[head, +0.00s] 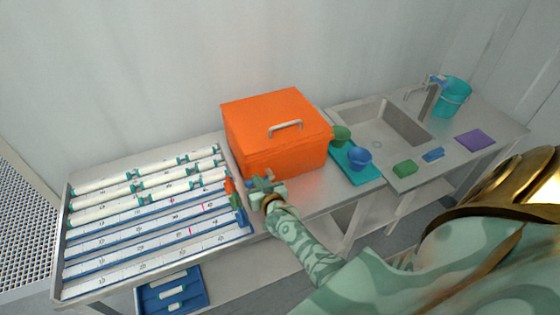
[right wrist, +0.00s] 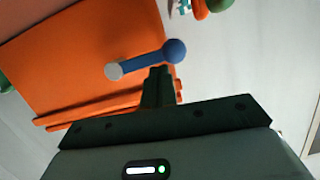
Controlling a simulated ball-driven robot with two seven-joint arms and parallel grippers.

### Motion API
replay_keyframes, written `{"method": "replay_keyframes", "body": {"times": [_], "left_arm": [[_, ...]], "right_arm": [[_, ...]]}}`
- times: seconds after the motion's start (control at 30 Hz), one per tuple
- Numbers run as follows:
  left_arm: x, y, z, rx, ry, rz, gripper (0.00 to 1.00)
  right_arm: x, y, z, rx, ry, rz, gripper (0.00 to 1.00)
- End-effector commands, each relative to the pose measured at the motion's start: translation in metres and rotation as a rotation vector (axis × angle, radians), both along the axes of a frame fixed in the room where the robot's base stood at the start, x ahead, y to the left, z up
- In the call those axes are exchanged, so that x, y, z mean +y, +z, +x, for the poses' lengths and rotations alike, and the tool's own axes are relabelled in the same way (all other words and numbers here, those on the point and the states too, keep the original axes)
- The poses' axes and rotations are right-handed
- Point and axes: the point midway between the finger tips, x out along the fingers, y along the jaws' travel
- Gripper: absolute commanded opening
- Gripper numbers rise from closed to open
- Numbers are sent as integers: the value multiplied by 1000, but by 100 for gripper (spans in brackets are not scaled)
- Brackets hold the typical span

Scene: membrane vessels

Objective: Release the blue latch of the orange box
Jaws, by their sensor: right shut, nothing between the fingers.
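In the right wrist view the box's orange face (right wrist: 80,60) fills the upper left. The blue latch (right wrist: 147,59) lies across that face, with a pale round pivot at its left end and a blue knob at its right end. My right gripper (right wrist: 158,85) is shut and empty, its fingertips just below the latch near the knob; I cannot tell whether they touch. In the head view my right gripper (head: 262,183) is at the box's front left corner. My left gripper is not in view.
A rack of white tubes (head: 150,215) lies left of the box. A teal tray (head: 352,170) with a green cup (head: 340,136) and a blue cup (head: 359,158) stands to its right. Further right are a sink (head: 385,125), sponges and a teal bucket (head: 453,95).

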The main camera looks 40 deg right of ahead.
Motion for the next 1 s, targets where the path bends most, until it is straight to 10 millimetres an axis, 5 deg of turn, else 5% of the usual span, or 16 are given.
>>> {"method": "replay_keyframes", "body": {"times": [0.3,0.7,1.0], "left_arm": [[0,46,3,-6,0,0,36],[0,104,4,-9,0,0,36],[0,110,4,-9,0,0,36]], "right_arm": [[-5,50,6,-2,2,-1,0],[14,64,-74,2,1,1,0],[18,64,-90,0,2,-1,0]]}}
